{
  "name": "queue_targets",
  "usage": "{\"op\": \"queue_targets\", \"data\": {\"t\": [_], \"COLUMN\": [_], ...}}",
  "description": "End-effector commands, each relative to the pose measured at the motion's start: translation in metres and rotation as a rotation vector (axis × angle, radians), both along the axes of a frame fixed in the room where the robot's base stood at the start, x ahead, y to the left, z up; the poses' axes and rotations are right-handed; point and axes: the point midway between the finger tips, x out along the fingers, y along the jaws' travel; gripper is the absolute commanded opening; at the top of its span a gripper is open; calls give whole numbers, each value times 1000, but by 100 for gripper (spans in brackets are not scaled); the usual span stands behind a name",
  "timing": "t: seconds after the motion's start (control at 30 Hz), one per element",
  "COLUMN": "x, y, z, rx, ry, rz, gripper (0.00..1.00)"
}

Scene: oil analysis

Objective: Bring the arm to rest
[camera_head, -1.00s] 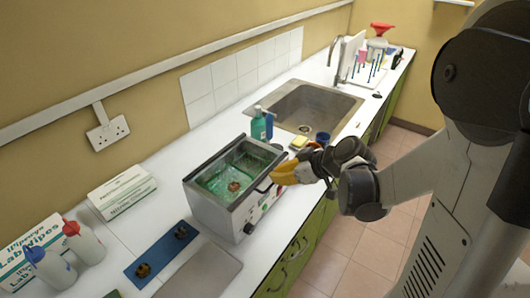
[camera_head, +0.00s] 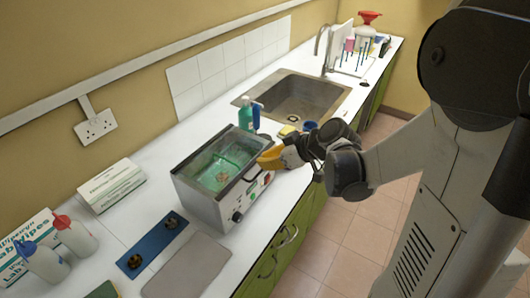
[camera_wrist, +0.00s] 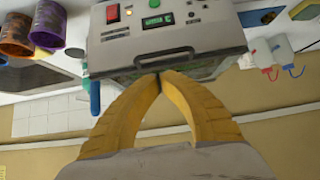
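My gripper (camera_head: 262,161) has yellow fingers and is at the right end of the front of a metal water bath (camera_head: 205,203), close to its rim. The gripper looks shut, with nothing visible between the fingers. I cannot tell whether the tips touch the bath. My arm reaches in from the right, bent and held out over the counter's front edge.
Behind the bath are a green bottle (camera_head: 245,116), a yellow sponge (camera_head: 287,130) and a sink (camera_head: 300,98). A blue holder (camera_head: 150,245), grey mat (camera_head: 187,268), wash bottles (camera_head: 75,238) and wipes boxes (camera_head: 110,186) are left. Floor (camera_head: 330,245) is clear in front.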

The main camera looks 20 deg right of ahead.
Motion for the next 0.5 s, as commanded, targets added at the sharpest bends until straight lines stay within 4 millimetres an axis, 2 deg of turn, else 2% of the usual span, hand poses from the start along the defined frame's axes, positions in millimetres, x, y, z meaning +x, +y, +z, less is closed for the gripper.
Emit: {"op": "queue_targets", "data": {"t": [0.03,0.1,0.3,0.5], "x": [3,-13,-43,-61], "y": [4,-10,-32,-44], "z": [20,25,49,63], "rx": [-1,0,0,0], "ry": [0,0,0,1], "rz": [1,-7,-7,-3], "gripper": [0,0,0,0]}}
